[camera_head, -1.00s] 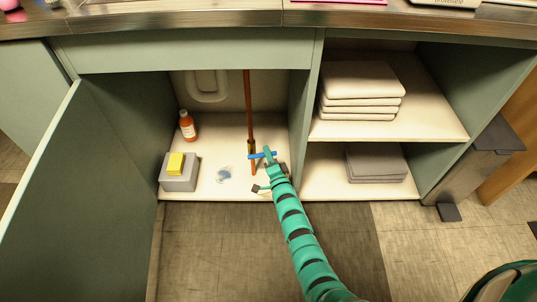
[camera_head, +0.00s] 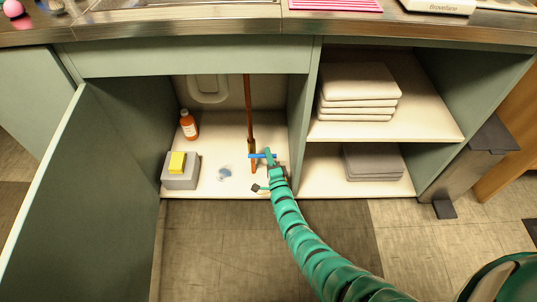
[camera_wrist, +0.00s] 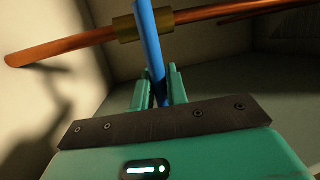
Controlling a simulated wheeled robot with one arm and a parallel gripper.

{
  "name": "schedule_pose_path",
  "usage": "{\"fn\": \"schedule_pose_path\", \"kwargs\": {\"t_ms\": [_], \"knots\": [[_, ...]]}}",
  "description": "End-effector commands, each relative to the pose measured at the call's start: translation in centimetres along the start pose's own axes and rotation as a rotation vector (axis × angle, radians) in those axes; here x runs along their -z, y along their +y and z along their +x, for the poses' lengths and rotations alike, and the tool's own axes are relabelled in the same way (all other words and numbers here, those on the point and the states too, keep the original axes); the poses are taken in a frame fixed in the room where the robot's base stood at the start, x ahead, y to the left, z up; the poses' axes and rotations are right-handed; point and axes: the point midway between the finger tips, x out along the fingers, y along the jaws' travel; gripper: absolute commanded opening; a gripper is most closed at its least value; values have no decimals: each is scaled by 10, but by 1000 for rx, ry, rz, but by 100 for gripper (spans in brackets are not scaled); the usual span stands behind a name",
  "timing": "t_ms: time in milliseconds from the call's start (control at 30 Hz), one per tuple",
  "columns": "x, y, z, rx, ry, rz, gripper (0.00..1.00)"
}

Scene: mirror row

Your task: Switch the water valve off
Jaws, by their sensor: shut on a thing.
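The water valve is a brass body (camera_wrist: 147,27) on an upright copper pipe (camera_head: 248,105) inside the open cabinet. Its blue lever handle (camera_head: 257,156) points sideways, across the pipe, toward the right. My gripper (camera_head: 270,160) is at the right part of the handle. In the wrist view the blue handle (camera_wrist: 150,45) runs down between the two green fingers of my gripper (camera_wrist: 158,88), which are shut on it. The gripped end of the handle is partly hidden by the fingers.
An orange bottle (camera_head: 188,125) and a grey box (camera_head: 180,180) with a yellow sponge (camera_head: 177,162) stand left of the pipe. A cabinet wall (camera_head: 304,120) rises close on the right. The open door (camera_head: 65,200) is at the left. The floor in front is clear.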

Motion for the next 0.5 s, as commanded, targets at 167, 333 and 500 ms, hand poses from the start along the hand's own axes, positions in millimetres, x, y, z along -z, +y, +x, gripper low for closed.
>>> {"fn": "schedule_pose_path", "kwargs": {"t_ms": [167,333,500], "knots": [[-2,0,1,10,2,22,0],[-2,0,0,10,3,23,0],[-2,0,0,9,3,23,27]]}}
